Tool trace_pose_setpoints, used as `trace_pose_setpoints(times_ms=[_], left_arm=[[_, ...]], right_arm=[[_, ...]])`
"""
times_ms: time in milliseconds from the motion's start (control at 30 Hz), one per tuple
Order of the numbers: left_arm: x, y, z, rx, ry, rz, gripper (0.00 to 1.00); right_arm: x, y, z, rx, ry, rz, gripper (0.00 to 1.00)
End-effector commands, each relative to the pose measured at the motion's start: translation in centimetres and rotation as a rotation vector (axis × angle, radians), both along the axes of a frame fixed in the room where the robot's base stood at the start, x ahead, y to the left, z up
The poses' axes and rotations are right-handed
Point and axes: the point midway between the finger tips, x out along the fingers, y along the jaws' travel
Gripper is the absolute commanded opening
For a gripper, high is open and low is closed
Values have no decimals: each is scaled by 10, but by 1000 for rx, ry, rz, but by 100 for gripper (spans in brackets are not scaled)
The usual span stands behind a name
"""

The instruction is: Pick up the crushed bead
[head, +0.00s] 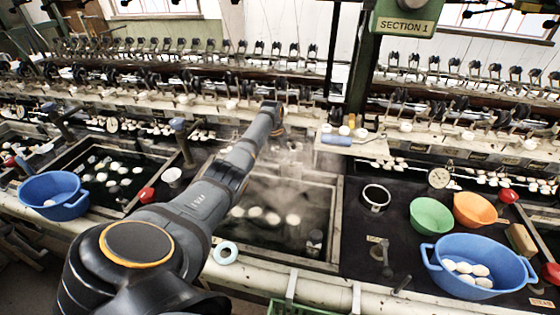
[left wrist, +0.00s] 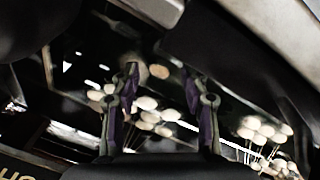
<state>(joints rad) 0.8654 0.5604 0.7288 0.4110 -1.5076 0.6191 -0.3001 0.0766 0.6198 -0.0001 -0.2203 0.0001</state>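No bead that I can surely call crushed shows in the head view. In the left wrist view a small brownish round thing (left wrist: 160,71) shows between my fingers, beyond them; I cannot tell whether it is the crushed bead. My left gripper (left wrist: 163,78) is open there, its two purple-and-grey fingers apart with nothing held between them. In the head view my left arm reaches forward over the steaming middle basin, and the left gripper (head: 271,108) is at its far end near the machine's lower rail, its fingers too small to make out. My right gripper is not in view.
The middle basin (head: 337,215) holds pale cocoons. A blue tub (head: 490,248), a green bowl (head: 432,215) and an orange bowl (head: 475,209) stand at right. Another blue tub (head: 55,193) is at left. Reeling machinery (head: 440,108) lines the back. White cocoons (left wrist: 150,117) show beyond my fingers.

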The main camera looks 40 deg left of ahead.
Motion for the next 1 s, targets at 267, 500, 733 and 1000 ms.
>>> trace_pose_setpoints(times_ms=[267, 500, 733, 1000], left_arm=[[0, 0, 0, 0, 0, 0, 12], [0, 0, 0, 0, 0, 1, 12], [1, 1, 12, 2, -3, 0, 12], [-14, -10, 53, 4, -1, -2, 11]], right_arm=[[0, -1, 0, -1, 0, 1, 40], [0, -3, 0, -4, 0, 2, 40], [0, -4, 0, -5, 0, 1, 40], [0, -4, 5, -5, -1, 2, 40]])
